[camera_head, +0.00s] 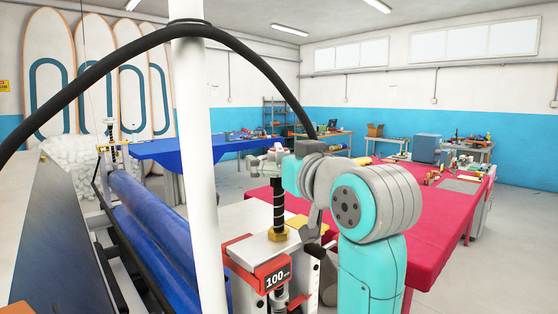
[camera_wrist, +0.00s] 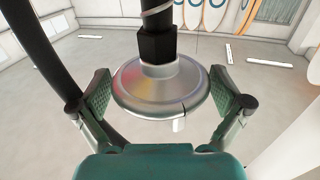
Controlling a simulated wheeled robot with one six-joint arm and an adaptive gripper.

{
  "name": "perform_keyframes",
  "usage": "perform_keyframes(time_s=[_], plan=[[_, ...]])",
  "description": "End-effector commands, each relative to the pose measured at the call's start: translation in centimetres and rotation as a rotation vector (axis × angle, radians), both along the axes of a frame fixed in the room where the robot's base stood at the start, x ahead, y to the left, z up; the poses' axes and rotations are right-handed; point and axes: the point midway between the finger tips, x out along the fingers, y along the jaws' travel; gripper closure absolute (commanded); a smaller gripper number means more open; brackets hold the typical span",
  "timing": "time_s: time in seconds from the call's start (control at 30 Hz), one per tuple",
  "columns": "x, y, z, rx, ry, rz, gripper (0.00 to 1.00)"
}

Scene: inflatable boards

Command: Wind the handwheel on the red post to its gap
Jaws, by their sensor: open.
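The red post head (camera_head: 258,278), marked 100, stands near the front middle of the head view. A dark threaded screw (camera_head: 279,205) rises from a brass nut (camera_head: 278,235) on it. In the wrist view the handwheel is a round silver disc (camera_wrist: 150,88) on the screw's dark hub (camera_wrist: 157,45), with a thin dark line in its rim at the right. My gripper (camera_wrist: 162,92) is open, with one finger on each side of the wheel. Small spaces seem to show between pads and rim. In the head view my gripper (camera_head: 268,163) is at the screw's top, largely hiding the wheel.
A white pole (camera_head: 196,170) and a black hose (camera_head: 110,62) cross the head view. Blue rolls (camera_head: 150,235) lie on a rack at left. A red-covered table (camera_head: 430,225) stands close behind my arm at right. Surfboards (camera_head: 48,70) lean on the back wall.

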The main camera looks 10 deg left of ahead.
Motion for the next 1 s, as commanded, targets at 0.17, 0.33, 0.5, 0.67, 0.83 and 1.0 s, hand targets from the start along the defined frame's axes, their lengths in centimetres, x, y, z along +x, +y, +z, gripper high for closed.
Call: perform_keyframes(time_s=[0.17,0.33,0.5,0.67,0.83,1.0], plan=[[0.16,0.12,0.03,0.0,-0.001,0.0,0.0],[0.14,0.11,0.02,0.001,-0.001,0.0,0.1],[0.14,0.11,0.01,0.0,0.0,0.0,0.45],[0.12,0.14,0.0,0.0,0.0,-0.005,0.45],[0.07,0.26,-0.02,0.0,0.0,-0.047,0.45],[0.03,0.35,-0.02,-0.001,-0.001,-0.138,0.45]])
